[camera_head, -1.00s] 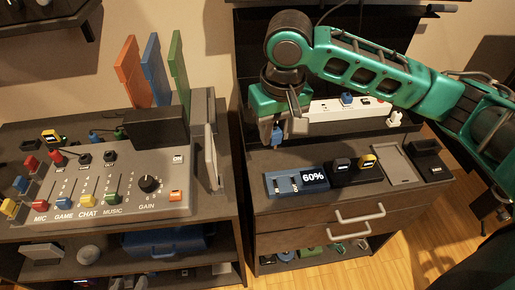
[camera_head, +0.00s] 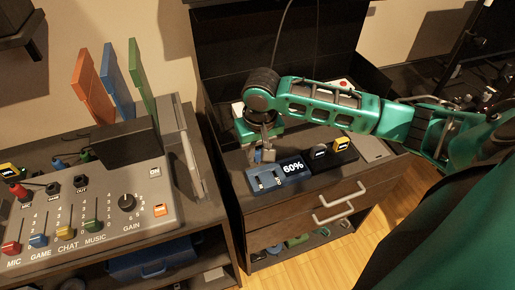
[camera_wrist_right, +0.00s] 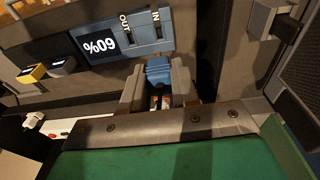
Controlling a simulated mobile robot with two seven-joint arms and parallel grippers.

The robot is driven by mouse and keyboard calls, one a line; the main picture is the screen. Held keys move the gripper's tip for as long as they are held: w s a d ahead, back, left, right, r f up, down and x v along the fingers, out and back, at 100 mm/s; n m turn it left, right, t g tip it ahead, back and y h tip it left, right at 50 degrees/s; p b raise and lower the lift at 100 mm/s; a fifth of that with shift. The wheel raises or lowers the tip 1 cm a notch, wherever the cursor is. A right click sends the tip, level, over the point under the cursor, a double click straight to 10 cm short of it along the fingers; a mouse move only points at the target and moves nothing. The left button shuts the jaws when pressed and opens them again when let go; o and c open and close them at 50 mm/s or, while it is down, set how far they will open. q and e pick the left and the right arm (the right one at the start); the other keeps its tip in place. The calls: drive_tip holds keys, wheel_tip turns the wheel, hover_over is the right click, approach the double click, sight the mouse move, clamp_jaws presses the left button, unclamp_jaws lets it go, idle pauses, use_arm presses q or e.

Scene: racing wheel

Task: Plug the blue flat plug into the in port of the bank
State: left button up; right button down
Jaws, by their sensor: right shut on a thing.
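The bank (camera_head: 282,174) is a blue box with a 60% display and two ports, lying on the right cabinet. In the right wrist view the bank (camera_wrist_right: 138,50) appears upside down, with the IN port (camera_wrist_right: 159,31) beside the OUT port (camera_wrist_right: 129,41). My right gripper (camera_head: 264,153) is just behind the bank in the head view. It is shut on the blue flat plug (camera_wrist_right: 158,70), which points toward the bank's ports and looks apart from them. In the head view the plug is mostly hidden by the fingers. My left gripper is not in view.
A black holder with a grey plug (camera_head: 320,151) and a yellow plug (camera_head: 342,145) stands right of the bank. A white power strip (camera_wrist_right: 60,127) lies behind my gripper. A mixer console (camera_head: 100,215) and upright coloured panels (camera_head: 93,83) are at the left.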

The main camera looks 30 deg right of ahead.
sight(258, 160)
drive_tip(key=shift+s, duration=0.1)
drive_tip(key=shift+f+b, duration=0.85)
drive_tip(key=shift+f, duration=2)
drive_tip(key=shift+p, duration=0.7)
drive_tip(key=shift+f+b, duration=0.35)
drive_tip(key=shift+f, duration=1)
drive_tip(key=c, duration=0.8)
unclamp_jaws()
